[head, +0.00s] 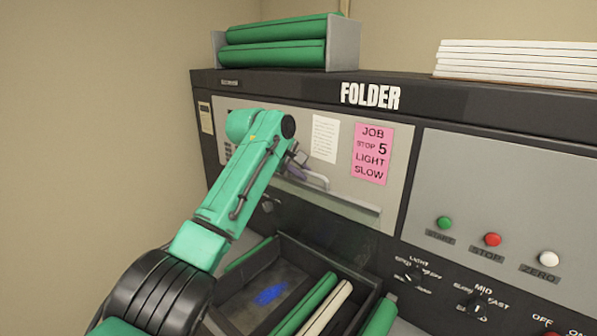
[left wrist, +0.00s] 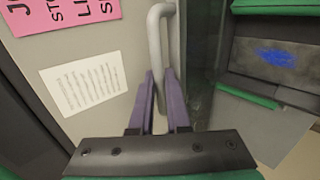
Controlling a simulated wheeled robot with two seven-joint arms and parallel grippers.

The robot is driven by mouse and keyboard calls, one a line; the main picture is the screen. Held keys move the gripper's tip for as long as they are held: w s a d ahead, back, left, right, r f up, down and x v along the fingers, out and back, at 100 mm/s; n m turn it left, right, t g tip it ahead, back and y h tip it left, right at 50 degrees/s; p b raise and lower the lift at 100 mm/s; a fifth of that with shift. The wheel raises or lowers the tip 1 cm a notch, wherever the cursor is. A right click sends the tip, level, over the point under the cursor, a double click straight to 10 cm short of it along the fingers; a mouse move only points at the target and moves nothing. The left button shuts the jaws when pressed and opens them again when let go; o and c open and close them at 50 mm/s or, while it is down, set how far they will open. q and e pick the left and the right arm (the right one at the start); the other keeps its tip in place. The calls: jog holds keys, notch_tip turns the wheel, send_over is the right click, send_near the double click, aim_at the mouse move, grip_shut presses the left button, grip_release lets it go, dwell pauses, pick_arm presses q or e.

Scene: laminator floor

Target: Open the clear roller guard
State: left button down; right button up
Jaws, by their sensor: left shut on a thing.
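The grey bar handle (head: 316,180) sits low on the pale front panel (head: 290,125) of the folder. It also shows in the left wrist view (left wrist: 156,45), standing out from the panel. My left gripper (head: 297,165) is at this handle, with its purple fingers (left wrist: 159,90) on either side of the bar and shut on it. I cannot clearly tell the clear guard from the panel behind it. My left forearm hides part of the panel's left side. My right gripper is in neither view.
A dark tray (head: 240,312) with green and cream rollers and a blue smear lies below the handle. A pink job card (head: 372,153) and a white sheet (head: 324,138) are on the panel. Buttons and knobs are at right. A green roller rack (head: 342,45) stands on top.

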pick_arm(q)
jog(key=shift+f, duration=0.25)
jog(key=c, duration=0.9)
grip_release()
jog(key=shift+s, duration=0.15)
jog(key=shift+a, duration=0.1)
jog(key=shift+s+b, duration=0.1)
jog(key=shift+b, duration=0.35)
jog(key=b+v, duration=0.3)
jog(key=b, duration=0.1)
jog(key=shift+a+r, duration=0.2)
jog(key=shift+r, duration=0.05)
jog(key=b+v, duration=0.3)
jog(key=v, duration=0.8)
jog(key=shift+d+r, duration=0.15)
jog(key=shift+r, duration=0.15)
